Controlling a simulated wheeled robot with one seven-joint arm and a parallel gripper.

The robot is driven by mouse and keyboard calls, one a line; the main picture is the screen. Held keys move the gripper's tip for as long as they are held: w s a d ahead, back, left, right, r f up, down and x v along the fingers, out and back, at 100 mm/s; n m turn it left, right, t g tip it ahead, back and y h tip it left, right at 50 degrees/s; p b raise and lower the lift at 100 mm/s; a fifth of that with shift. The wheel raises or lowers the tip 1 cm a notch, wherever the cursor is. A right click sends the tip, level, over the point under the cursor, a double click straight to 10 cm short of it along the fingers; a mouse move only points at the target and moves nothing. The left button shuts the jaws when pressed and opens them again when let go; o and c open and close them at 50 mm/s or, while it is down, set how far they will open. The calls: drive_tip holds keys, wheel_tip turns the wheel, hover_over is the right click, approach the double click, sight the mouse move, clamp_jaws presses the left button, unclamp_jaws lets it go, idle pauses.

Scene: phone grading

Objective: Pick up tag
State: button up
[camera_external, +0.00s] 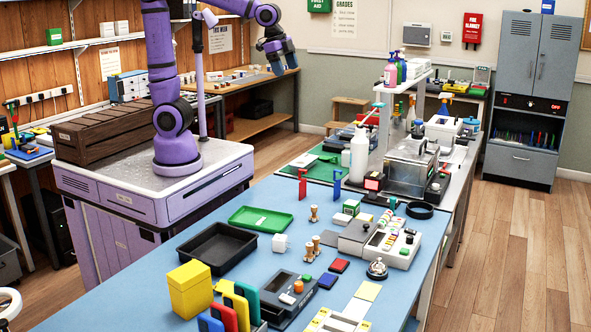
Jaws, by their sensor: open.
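My purple arm reaches out from my base at the left, and my gripper (284,66) hangs at the upper middle of the external view. It is open and high up, well apart from the things on the blue worktable (400,285). No thing can be picked out for sure as the tag at this size. A small pale piece (261,222) lies in the green tray (243,226), and it may be a label or a tag. A small red upright piece (302,184) and a blue one (338,187) stand at the far edge.
A black tray (196,257), a yellow box (189,288) and several coloured upright cases crowd the near left. Wooden stamps (316,241), a grey device (400,250) and a bell (377,269) fill the middle. A rack with bottles (392,72) rises behind.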

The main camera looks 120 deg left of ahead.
drive_tip(key=w+a+f+g, duration=0.1)
drive_tip(key=w+a+f, duration=0.2)
drive_tip(key=a, duration=0.4)
drive_tip(key=w+a+f, duration=0.2)
drive_tip(key=w+a, duration=0.1)
drive_tip(key=a, duration=0.4)
drive_tip(key=m+g+h, duration=0.2)
drive_tip(key=m, duration=0.1)
hover_over(327, 158)
wheel_tip(327, 158, down, 36)
drive_tip(key=r, duration=0.1)
wheel_tip(327, 158, down, 10)
drive_tip(key=shift+f, duration=0.25)
drive_tip(key=c, duration=0.7)
drive_tip(key=shift+c, duration=0.3)
drive_tip(key=shift+r, duration=0.15)
